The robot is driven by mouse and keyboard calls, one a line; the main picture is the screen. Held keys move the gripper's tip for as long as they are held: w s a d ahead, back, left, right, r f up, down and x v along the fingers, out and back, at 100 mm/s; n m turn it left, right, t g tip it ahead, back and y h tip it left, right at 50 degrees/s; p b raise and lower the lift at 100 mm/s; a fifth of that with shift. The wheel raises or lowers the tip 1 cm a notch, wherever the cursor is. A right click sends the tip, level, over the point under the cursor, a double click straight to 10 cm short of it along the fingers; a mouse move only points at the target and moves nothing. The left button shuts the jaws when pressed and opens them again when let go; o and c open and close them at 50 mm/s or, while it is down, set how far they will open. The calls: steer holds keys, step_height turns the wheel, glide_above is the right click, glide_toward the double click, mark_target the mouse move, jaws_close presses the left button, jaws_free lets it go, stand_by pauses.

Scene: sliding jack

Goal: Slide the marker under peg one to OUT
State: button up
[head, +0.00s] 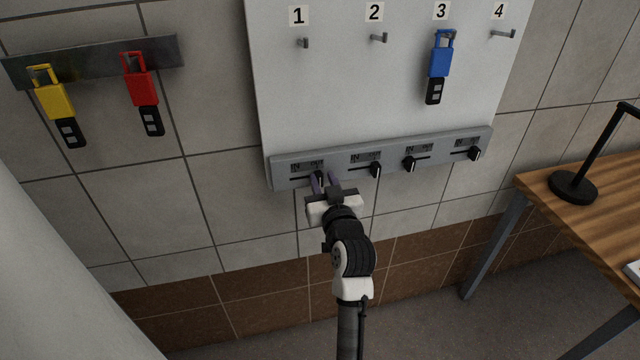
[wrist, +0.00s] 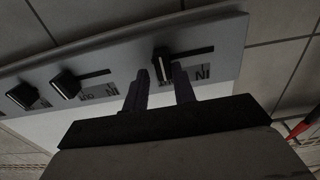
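The marker under peg one is a small black knob with a light edge (head: 319,176) on the grey slider strip (head: 282,180). In the head view it stands at the right, OUT end of its slot. In the wrist view the knob (wrist: 163,62) shows with its slot running right, toward the upside-down IN label. My gripper (head: 326,180) is at the strip. Its fingers (wrist: 160,70) are apart, one on each side of the knob; the right one in the wrist view is close to it. I cannot tell whether either touches. Peg one (head: 304,43) is empty.
Markers two (head: 375,170) and four (head: 474,154) stand right, marker three (head: 410,164) left. A blue lock (head: 439,62) hangs on peg three. Yellow (head: 54,100) and red (head: 144,88) locks hang at left. A wooden table (head: 560,215) stands at right.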

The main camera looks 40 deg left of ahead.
steer(key=shift+o, duration=1.1)
steer(key=shift+s+d, duration=0.1)
steer(key=p+v, duration=0.2)
steer(key=v, duration=1.1)
steer(key=shift+d, duration=0.25)
steer(key=shift+s, duration=0.15)
